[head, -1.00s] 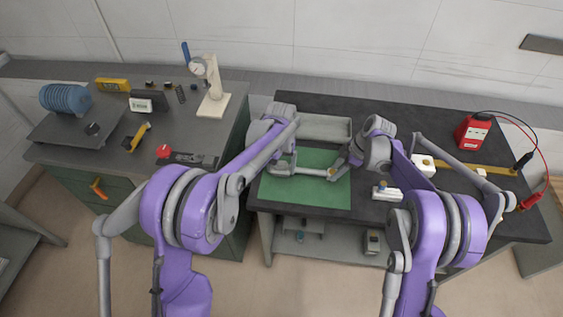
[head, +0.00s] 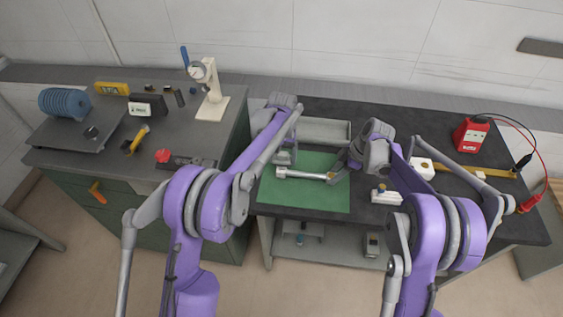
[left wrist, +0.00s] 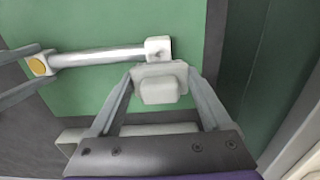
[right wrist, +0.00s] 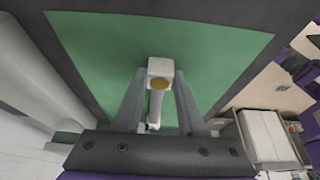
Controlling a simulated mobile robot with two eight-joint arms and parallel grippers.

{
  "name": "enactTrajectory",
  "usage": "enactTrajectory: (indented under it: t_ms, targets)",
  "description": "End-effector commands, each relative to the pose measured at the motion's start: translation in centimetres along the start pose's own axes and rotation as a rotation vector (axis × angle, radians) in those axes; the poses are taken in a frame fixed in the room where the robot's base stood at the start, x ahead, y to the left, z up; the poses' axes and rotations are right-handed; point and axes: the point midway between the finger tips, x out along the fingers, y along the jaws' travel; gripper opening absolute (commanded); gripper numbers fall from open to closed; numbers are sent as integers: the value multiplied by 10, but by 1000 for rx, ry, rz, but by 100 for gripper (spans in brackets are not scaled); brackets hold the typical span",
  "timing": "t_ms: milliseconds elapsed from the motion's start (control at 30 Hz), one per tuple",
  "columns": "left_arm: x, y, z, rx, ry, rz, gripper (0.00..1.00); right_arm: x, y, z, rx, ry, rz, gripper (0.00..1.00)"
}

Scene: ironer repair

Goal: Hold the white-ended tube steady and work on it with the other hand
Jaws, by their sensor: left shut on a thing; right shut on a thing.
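The white-ended tube (head: 305,174) lies across the green mat (head: 308,203). Its right end is a white block with a brass disc (right wrist: 160,83). My right gripper (head: 338,172) is shut on this end, a finger on each side. The tube's other white end (left wrist: 158,48) shows in the left wrist view. My left gripper (head: 285,160) is shut on a small white block-like piece (left wrist: 160,84), just beside that end. I cannot tell whether the piece touches the tube.
A grey tray (head: 325,131) lies behind the mat. A white block with a blue knob (head: 384,193) stands right of the mat. A red meter (head: 470,134) with leads is at the far right. The left bench holds a dial gauge stand (head: 212,95) and tools.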

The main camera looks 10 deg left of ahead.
Motion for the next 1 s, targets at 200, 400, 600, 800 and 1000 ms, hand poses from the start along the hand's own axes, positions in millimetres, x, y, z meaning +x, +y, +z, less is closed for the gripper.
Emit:
enactTrajectory:
  t_ms: [200, 400, 600, 800, 1000]
  targets:
    - [0, 0, -2, 0, -1, 0, 37, 1, 1, 0, 0, -1, 5, 0]
    - [-7, 0, -2, 0, -1, 0, 37, 0, 2, 0, 1, -1, 5, 0]
    - [-27, 0, -2, 0, -1, 0, 37, 0, 2, 0, 1, -1, 6, 0]
    - [-47, 0, -1, 0, -1, 0, 37, 0, 2, 0, 1, -1, 6, 0]
    - [-60, 0, -2, 0, -1, 0, 37, 0, 2, 0, 1, 0, 5, 0]
